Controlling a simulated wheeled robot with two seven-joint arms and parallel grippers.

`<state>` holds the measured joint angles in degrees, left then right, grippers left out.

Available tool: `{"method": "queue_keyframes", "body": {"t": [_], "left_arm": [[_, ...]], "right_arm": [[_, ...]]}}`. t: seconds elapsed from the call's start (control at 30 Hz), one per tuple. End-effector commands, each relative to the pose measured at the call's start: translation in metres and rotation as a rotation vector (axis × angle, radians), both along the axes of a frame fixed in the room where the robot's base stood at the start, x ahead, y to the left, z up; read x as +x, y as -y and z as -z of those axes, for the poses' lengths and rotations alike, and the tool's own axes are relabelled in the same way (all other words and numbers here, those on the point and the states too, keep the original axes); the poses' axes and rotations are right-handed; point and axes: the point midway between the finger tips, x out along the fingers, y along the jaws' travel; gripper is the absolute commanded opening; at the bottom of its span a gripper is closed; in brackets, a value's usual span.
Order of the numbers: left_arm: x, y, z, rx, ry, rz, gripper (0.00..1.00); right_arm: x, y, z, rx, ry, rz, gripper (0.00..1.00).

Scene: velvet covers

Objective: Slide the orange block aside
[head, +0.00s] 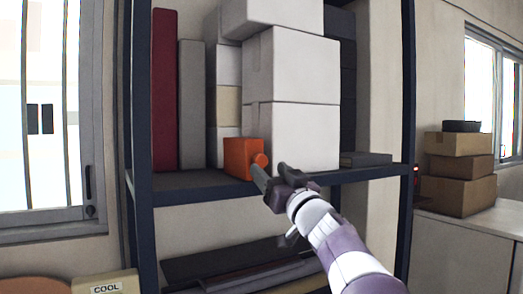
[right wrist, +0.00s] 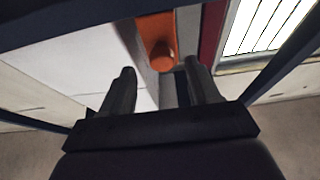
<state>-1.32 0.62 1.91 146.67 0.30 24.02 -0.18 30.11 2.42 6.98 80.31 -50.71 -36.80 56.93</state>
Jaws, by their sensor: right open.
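The orange block (head: 238,158) stands on the middle shelf at its front edge, in front of the white boxes. A round orange knob (head: 262,160) sticks out from it. My right gripper (head: 268,174) is open at the shelf edge, close to the knob's lower right. In the right wrist view the orange block (right wrist: 156,27) shows beyond the open fingers of my right gripper (right wrist: 158,80), with the knob (right wrist: 162,57) in line with the gap between them. I cannot tell whether a finger touches the knob. My left gripper is not in view.
White boxes (head: 291,68) are stacked behind and right of the block. A red binder (head: 165,90) and a grey one (head: 192,105) stand to the left. The shelf (head: 185,192) is bare in front of them. Dark uprights (head: 142,130) frame the shelf.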

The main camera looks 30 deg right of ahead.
Motion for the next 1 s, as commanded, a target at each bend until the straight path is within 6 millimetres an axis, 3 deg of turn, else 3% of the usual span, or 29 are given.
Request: {"method": "queue_keyframes", "body": {"t": [0.03,0.2,0.57,0.77,1.0], "left_arm": [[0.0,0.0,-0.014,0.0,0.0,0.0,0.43],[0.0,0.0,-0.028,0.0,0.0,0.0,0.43],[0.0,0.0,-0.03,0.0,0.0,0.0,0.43],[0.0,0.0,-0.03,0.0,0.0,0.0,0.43],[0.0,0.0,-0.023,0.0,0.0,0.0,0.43]], "right_arm": [[0.012,-0.001,-0.011,0.001,-0.001,-0.004,0.61],[0.039,0.0,-0.02,0.0,0.0,-0.001,0.61],[0.048,0.0,-0.02,-0.001,0.0,0.001,0.61],[0.048,0.0,-0.019,0.0,0.0,0.001,0.0],[0.048,-0.011,-0.017,-0.001,0.001,-0.002,0.0]]}}
